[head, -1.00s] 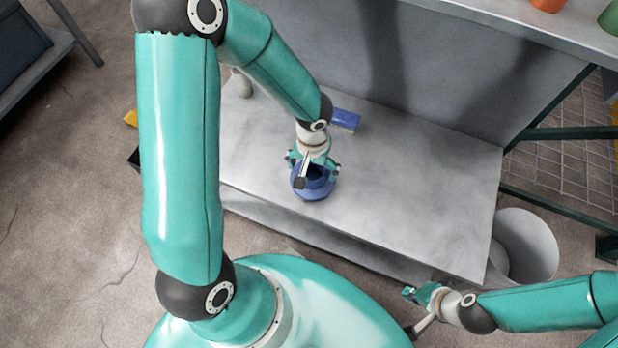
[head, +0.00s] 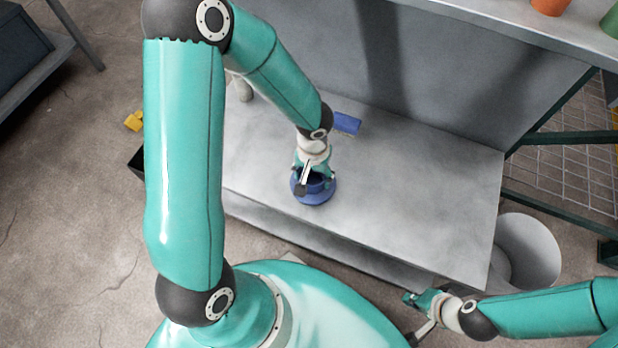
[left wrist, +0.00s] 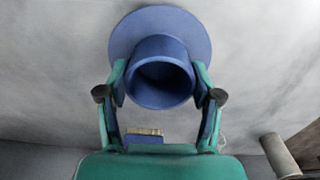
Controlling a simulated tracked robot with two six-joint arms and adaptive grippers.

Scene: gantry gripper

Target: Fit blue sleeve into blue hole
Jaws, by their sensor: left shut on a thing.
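The blue sleeve (left wrist: 158,72) is a short round tube with an open top. In the left wrist view it is between the two fingers of my left gripper (left wrist: 160,95), which is shut on it. A wide blue disc (left wrist: 190,25) lies around its lower end; I cannot tell whether this is the sleeve's flange or a separate part with the hole. In the head view my left gripper (head: 313,181) is at the sleeve, over the blue round base (head: 318,199) on the grey table. My right gripper (head: 424,301) is beyond the table's front edge, its jaws too small to read.
A blue block (head: 347,122) lies behind the sleeve on the table (head: 420,190). A pale cylinder (head: 242,90) stands at the back left. The table's right side is clear. A pale bin (head: 535,250) stands right of it. Pots (head: 550,5) sit on the shelf above.

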